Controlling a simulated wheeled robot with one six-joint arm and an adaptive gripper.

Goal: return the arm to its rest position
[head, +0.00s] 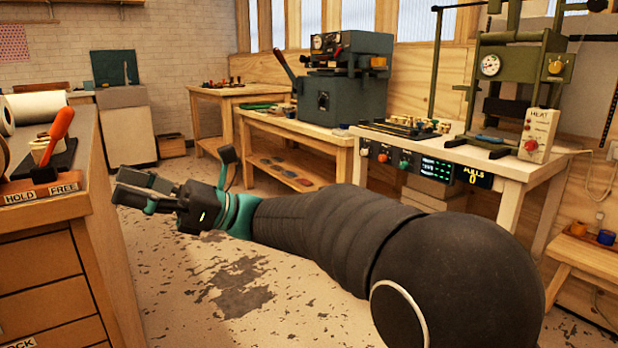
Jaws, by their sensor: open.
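My arm, in a dark ribbed sleeve, reaches from the lower right of the head view toward the left. My gripper (137,191) is at its end, beyond a teal wrist section. The fingers point left and are apart, with nothing seen between them. In the picture the gripper lies just right of the wooden drawer cabinet (50,283), over the floor. I cannot tell the exact gap between the fingertips and the cabinet.
On the cabinet stand a white roll (35,107), a lever with a red-orange handle (55,133) and a HOLD/FREE plate (42,190). A workbench (505,172) with a HEAT box (538,135) stands right. A green machine (345,85) is behind. Worn floor (240,290) lies open between.

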